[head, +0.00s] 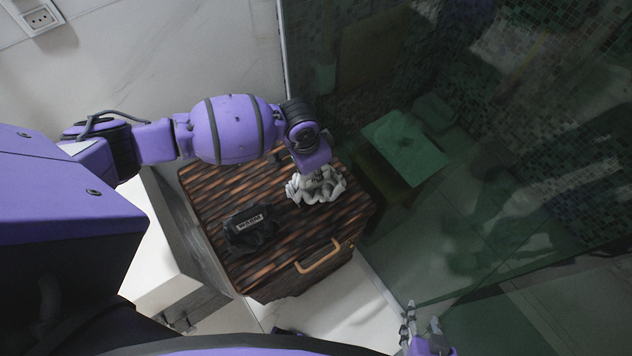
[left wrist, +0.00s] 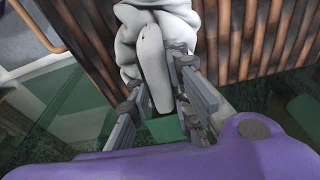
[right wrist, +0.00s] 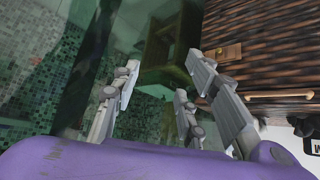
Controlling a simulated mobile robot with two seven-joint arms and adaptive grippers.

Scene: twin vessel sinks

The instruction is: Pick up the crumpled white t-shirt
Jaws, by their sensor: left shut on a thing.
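The crumpled white t-shirt (head: 318,188) is at the right side of the top of a brown striped wooden hamper. My left gripper (head: 314,172) comes down on it from above, and the hand partly hides the cloth in the head view. In the left wrist view the gripper (left wrist: 158,88) is shut on a fold of the t-shirt (left wrist: 165,25). I cannot tell whether the cloth is clear of the wood. My right gripper (head: 421,322) is low at the lower right, away from the t-shirt. In the right wrist view its fingers (right wrist: 170,85) are spread and empty.
The hamper (head: 225,185) has a curved handle (head: 318,257) at its front. A dark crumpled item with a pale label (head: 250,230) lies on its top. A glass panel (head: 480,200) stands to the right. A white cabinet (head: 155,270) is at the left.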

